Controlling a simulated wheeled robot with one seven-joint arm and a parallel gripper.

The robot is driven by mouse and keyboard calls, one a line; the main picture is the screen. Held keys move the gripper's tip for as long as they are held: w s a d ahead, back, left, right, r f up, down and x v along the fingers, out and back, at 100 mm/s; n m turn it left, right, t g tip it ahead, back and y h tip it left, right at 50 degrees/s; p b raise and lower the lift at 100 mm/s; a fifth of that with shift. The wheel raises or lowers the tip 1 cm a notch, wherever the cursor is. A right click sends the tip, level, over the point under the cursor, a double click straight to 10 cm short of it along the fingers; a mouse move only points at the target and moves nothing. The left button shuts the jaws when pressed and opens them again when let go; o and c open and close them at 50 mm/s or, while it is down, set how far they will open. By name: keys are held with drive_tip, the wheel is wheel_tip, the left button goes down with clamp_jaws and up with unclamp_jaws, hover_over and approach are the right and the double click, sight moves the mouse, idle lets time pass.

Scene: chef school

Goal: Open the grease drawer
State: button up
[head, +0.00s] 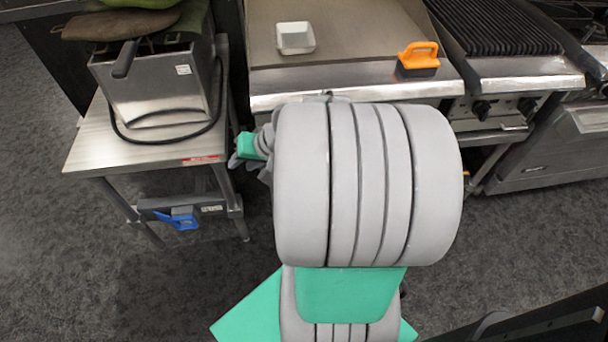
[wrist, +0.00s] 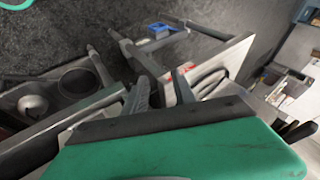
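The griddle (head: 335,75) stands at the top middle of the head view, with a steel front edge. My large grey arm link covers most of the front below it, and I cannot make out the grease drawer there. In the wrist view, my gripper (wrist: 160,76) has its two grey fingers apart, with nothing seen between them. A long grey edge (wrist: 65,118) runs beside the left finger; I cannot tell whether it belongs to the drawer.
A steel side table (head: 140,155) with a fryer (head: 165,85) stands left of the griddle. A blue-handled item (head: 180,218) is on its low shelf. On the griddle are a white dish (head: 295,37) and an orange-handled tool (head: 418,58). A grill (head: 495,30) stands right. Floor is open at left.

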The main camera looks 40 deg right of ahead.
drive_tip(key=d+f+m+t+b, duration=0.4)
drive_tip(key=d+f+m+b, duration=0.2)
drive_tip(key=d+f+b, duration=0.45)
drive_tip(key=s+d+f+m+t+h+b, duration=0.2)
drive_tip(key=d+f+m+h+b, duration=0.1)
drive_tip(key=d+m, duration=0.15)
drive_tip(key=s+d+f+m+t+h+b, duration=0.2)
drive_tip(key=s+d+m+t+h, duration=0.15)
drive_tip(key=d, duration=0.25)
drive_tip(key=r+b+x, duration=0.1)
drive_tip(key=b+x, duration=0.1)
drive_tip(key=x, duration=0.6)
drive_tip(key=shift+w+a+f+m+g, duration=0.2)
drive_tip(key=shift+a+f+m+g, duration=0.15)
drive_tip(key=shift+f, duration=0.15)
drive_tip(key=shift+c, duration=0.5)
clamp_jaws()
